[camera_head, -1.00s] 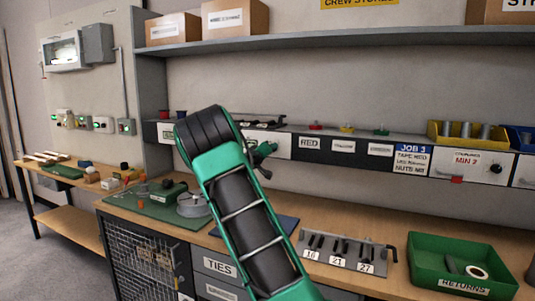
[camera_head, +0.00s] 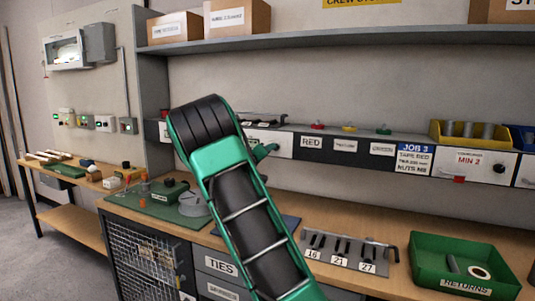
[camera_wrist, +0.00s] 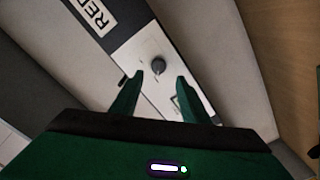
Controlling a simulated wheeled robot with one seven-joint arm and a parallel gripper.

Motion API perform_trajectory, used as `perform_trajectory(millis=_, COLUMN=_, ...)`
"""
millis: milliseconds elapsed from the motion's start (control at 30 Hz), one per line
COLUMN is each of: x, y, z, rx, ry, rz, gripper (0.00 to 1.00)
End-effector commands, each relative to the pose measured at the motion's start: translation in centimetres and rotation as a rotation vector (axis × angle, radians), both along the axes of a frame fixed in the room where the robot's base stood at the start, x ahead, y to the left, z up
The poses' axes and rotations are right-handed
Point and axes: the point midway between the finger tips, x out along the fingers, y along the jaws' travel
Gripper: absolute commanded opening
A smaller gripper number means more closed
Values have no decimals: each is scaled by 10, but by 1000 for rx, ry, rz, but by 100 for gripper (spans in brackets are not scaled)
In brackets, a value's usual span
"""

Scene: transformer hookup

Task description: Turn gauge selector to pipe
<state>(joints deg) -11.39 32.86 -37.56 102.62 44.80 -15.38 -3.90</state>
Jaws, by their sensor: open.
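The likely gauge selector is a round dark knob (camera_wrist: 158,66) on a white panel (camera_wrist: 140,52), with small marks beside it too blurred to read. My gripper (camera_wrist: 159,76) is open and empty. Its green fingertips point at the panel, one on each side of the knob in the wrist view; I cannot tell how much gap is left between them and the panel. In the head view the white panel (camera_head: 280,144) sits under the shelf left of the RED label, and my arm hides the knob. Only a green part of my gripper (camera_head: 266,150) shows there.
The RED label (camera_head: 311,142) is beside the panel. Below, the bench holds a grey slotted block (camera_head: 345,262) with numbered tags and a green RETURNS tray (camera_head: 425,250). A long shelf (camera_head: 350,37) runs above.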

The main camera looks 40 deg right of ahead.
Motion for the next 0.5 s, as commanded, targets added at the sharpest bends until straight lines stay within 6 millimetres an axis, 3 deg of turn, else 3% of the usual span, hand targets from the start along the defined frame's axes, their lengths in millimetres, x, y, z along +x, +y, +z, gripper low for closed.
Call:
perform_trajectory(millis=200, x=-12, y=36, z=-1, rx=1, ry=1, rz=4, gripper=41)
perform_trajectory(millis=500, x=-20, y=52, z=0, rx=0, ry=-1, rz=2, gripper=41)
